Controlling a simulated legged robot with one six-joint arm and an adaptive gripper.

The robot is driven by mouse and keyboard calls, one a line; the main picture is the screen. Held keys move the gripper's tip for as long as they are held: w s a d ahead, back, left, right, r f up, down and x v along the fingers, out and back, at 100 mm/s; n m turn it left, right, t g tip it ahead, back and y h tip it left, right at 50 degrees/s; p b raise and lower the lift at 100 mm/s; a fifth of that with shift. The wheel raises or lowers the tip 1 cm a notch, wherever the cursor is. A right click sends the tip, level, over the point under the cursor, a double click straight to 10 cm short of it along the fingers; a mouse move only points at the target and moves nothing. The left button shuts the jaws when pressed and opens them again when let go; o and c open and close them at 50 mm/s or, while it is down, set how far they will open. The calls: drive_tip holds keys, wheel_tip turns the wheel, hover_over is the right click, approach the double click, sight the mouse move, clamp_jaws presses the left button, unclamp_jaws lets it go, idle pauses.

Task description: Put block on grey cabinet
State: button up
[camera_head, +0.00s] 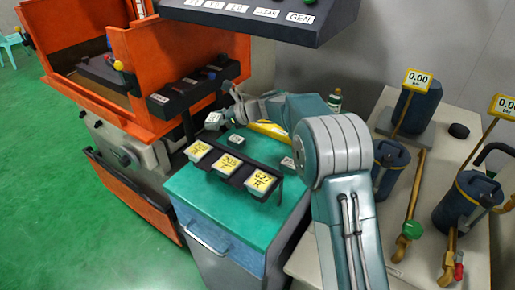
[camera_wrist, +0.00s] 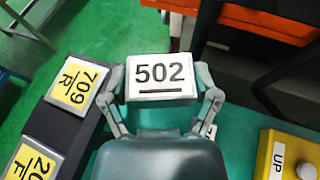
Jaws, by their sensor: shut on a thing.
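My gripper (camera_wrist: 162,88) is shut on a white block (camera_wrist: 160,72) marked 502, its fingers on the block's left and right sides. In the head view the block (camera_head: 214,119) is at the far left corner of the cabinet, beside the label rack. The grey cabinet (camera_head: 222,266) has a teal top and a blue drawer front with a handle. I cannot tell whether the held block touches the cabinet top. My arm reaches across from the right and hides part of that top.
A black rack (camera_head: 228,166) with yellow-labelled blocks stands on the cabinet. A yellow box marked UP (camera_wrist: 264,154) is close on the right in the wrist view. An orange machine (camera_head: 185,50) stands behind left. A black control panel (camera_head: 270,18) hangs above. A bench with blue cylinders (camera_head: 393,160) is at right.

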drive_tip(key=d+f, duration=0.2)
drive_tip(key=d, duration=0.1)
drive_tip(key=d+f, duration=0.2)
drive_tip(key=d, duration=0.2)
drive_tip(key=d+f, duration=0.3)
drive_tip(key=shift+w+d, duration=0.25)
drive_tip(key=shift+w, duration=0.05)
drive_tip(key=shift+d+f, duration=0.65)
drive_tip(key=shift+f, duration=0.2)
wheel_tip(320, 180, down, 3)
drive_tip(key=shift+d+f, duration=0.15)
drive_tip(key=shift+f, duration=0.05)
drive_tip(key=o, duration=1.2)
drive_tip(key=shift+c, duration=0.2)
